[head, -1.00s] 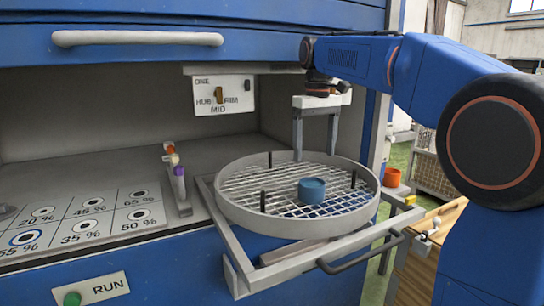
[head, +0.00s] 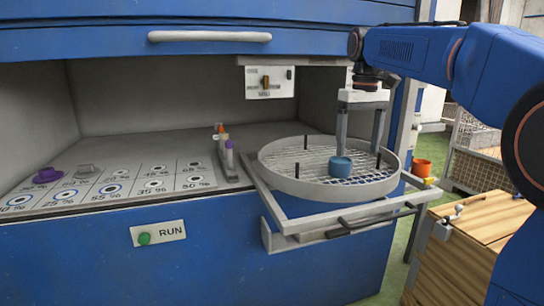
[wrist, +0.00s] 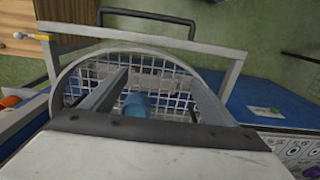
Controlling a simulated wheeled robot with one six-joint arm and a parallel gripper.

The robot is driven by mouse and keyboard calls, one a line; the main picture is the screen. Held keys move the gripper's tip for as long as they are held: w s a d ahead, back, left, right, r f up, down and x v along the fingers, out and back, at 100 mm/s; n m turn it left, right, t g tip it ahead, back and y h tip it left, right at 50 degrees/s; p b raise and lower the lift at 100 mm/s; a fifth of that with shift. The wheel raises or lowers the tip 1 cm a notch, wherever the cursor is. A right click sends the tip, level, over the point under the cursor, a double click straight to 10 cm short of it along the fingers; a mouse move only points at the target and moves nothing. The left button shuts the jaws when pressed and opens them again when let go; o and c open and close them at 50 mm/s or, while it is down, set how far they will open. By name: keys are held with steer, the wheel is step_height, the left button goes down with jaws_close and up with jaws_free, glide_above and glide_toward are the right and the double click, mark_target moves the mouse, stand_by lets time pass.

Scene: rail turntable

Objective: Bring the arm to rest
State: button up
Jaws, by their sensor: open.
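My gripper (head: 359,152) hangs over the round rail turntable, its two grey fingers apart and pointing down, with nothing between them. The turntable (head: 285,183) is a grey ring with a wire mesh floor and several black pegs. A small blue cup (head: 341,167) stands upright on the mesh, to the left of and below my gripper. In the wrist view, the blue cup (wrist: 135,104) shows between the open fingers (wrist: 160,80), beyond them and apart from the palm. My arm reaches in from the right.
The turntable sits on a pulled-out frame with a dark handle (head: 370,219). Marked spots with percentages fill the bench (head: 120,187) at left, beside a small rack with vials (head: 229,155). A switch panel (head: 269,82) is behind. An orange cup (head: 423,168) and wooden cabinet (head: 480,225) are at right.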

steer(key=s+d+f+m+t, duration=0.1)
steer(key=s+d+f+t, duration=0.1)
steer(key=s+f, duration=1)
steer(key=s+d+f+m+t, duration=0.2)
steer(key=s+f, duration=1.1)
steer(key=s, duration=0.7)
steer(key=shift+s+d+f+m+t, duration=0.2)
steer(key=shift+d+f+m+t, duration=0.15)
steer(key=shift+d, duration=0.3)
steer(key=shift+o, duration=0.4)
steer(key=shift+r, duration=0.1)
